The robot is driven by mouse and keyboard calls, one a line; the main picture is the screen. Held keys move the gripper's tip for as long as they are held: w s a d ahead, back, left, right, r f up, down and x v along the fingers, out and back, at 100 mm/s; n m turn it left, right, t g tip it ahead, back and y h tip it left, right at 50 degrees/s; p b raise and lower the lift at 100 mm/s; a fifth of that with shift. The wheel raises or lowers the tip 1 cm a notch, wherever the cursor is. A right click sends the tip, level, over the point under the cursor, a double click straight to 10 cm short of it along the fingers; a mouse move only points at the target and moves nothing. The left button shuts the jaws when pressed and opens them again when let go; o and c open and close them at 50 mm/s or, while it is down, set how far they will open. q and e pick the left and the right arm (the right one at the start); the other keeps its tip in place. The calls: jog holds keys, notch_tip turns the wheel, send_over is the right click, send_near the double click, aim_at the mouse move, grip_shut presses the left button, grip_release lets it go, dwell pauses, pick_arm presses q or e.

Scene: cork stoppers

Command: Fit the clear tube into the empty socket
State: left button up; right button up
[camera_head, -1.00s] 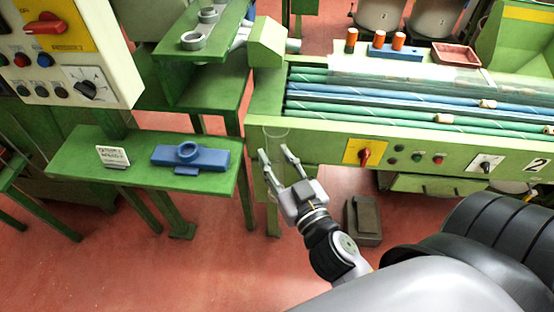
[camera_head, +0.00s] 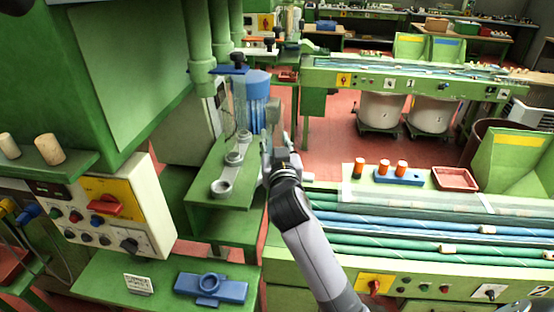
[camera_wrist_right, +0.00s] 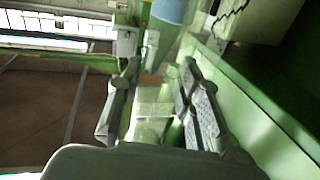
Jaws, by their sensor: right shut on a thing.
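My right gripper (camera_head: 270,145) is beside the right edge of the green shelf (camera_head: 240,195), near its far end. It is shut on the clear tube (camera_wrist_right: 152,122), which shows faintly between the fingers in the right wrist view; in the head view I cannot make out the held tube. Grey ring sockets stand in a row on the shelf: a near one (camera_head: 221,187), a middle one (camera_head: 234,158) and a far one (camera_head: 244,136). The near and middle rings look empty. Clear tubing (camera_head: 240,104) rises behind the far one. My left gripper is not in view.
A blue cylinder (camera_head: 258,92) stands beyond the shelf. A control box (camera_head: 118,215) is at the left. A blue block with a ring (camera_head: 211,288) is on the lower shelf.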

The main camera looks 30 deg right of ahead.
jog(key=shift+w+a+r+b, duration=0.15)
jog(key=shift+w+a+b, duration=0.25)
jog(key=shift+a, duration=0.25)
jog(key=w+a+b, duration=0.6)
jog(key=w+a, duration=0.2)
jog(key=a, duration=0.4)
dwell(0.5)
jog(key=shift+f+b, duration=0.55)
jog(key=shift+b, duration=0.1)
dwell(0.7)
jog(key=shift+f+b, duration=1.35)
jog(key=shift+b, duration=0.15)
dwell(1.2)
jog(key=o, duration=1.2)
jog(key=shift+o, duration=0.2)
